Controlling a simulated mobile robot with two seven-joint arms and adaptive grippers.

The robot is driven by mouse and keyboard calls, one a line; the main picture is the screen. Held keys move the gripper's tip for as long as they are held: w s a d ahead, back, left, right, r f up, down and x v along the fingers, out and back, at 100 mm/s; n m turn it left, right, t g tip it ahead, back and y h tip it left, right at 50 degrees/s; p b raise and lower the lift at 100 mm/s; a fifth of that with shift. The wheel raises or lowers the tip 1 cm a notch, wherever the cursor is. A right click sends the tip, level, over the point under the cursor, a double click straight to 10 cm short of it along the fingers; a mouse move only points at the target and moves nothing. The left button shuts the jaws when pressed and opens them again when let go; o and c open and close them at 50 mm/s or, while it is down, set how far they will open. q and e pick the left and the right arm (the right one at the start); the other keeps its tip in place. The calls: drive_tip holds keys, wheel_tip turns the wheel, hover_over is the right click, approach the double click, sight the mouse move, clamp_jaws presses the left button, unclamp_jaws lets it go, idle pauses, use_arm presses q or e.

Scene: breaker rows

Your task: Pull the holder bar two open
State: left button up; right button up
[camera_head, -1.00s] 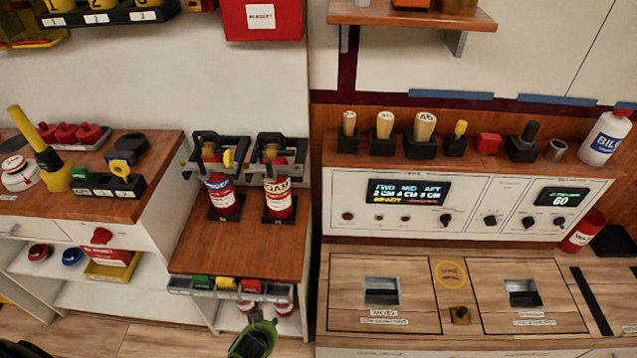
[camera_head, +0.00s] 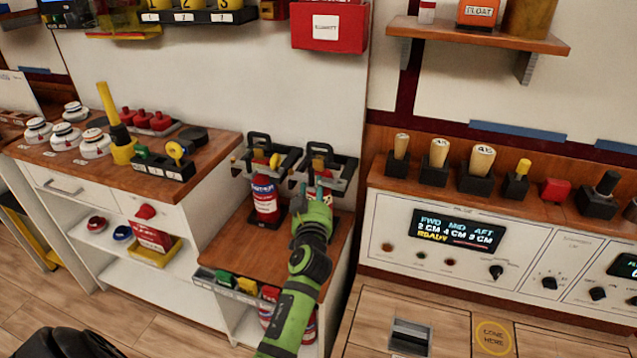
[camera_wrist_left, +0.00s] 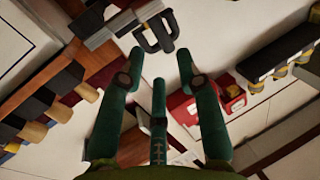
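Two grey holders with black bars stand side by side above the wooden stand. The right-hand holder (camera_head: 340,181) has a black bar loop (camera_head: 321,150) at its top. My left gripper (camera_head: 319,197) is just in front of and below this holder, hiding most of the bottle there. In the left wrist view its green fingers (camera_wrist_left: 160,62) are spread open with nothing between them. A black loop (camera_wrist_left: 155,32) on a grey holder lies beyond the fingertips. I cannot tell whether any finger touches it. My right gripper is not in view.
The left-hand holder (camera_head: 270,156) has a red bottle (camera_head: 265,197) below it. A control panel (camera_head: 470,237) stands to the right. A counter with yellow and red items (camera_head: 140,180) is at left. A red box (camera_head: 330,27) hangs above.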

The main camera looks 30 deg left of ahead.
sight(313, 177)
use_arm(q)
drive_tip(key=x, duration=0.5)
drive_tip(key=shift+a+f, duration=0.1)
drive_tip(key=shift+w+a, duration=0.3)
drive_tip(key=shift+w, duration=0.3)
drive_tip(key=shift+w+a, duration=0.1)
drive_tip(key=shift+a, duration=0.05)
drive_tip(key=c, duration=0.7)
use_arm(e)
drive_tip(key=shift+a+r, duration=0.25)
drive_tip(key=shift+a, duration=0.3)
